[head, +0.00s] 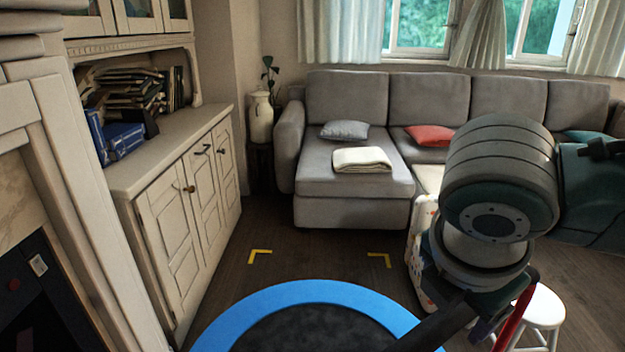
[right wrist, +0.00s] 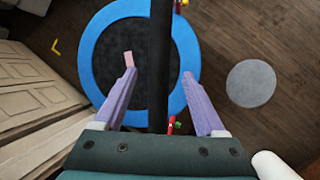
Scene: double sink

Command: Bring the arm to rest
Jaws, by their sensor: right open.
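My right arm (head: 500,185) reaches in from the right in the head view, bent downward. Its gripper (right wrist: 158,74) shows best in the right wrist view, with its two purple fingers spread wide apart. A dark bar (right wrist: 160,40) runs lengthwise through the view between the fingers. I cannot tell whether it lies between them or farther off, but neither finger touches it visibly. In the head view the gripper is mostly hidden below the wrist. My left arm and gripper are not in view.
A round blue-rimmed trampoline (head: 310,291) lies on the floor in front. A white cabinet (head: 190,200) stands at the left, a grey sofa (head: 350,205) behind. A white stool (head: 545,307) is at the lower right. A round grey disc (right wrist: 251,83) lies on the floor.

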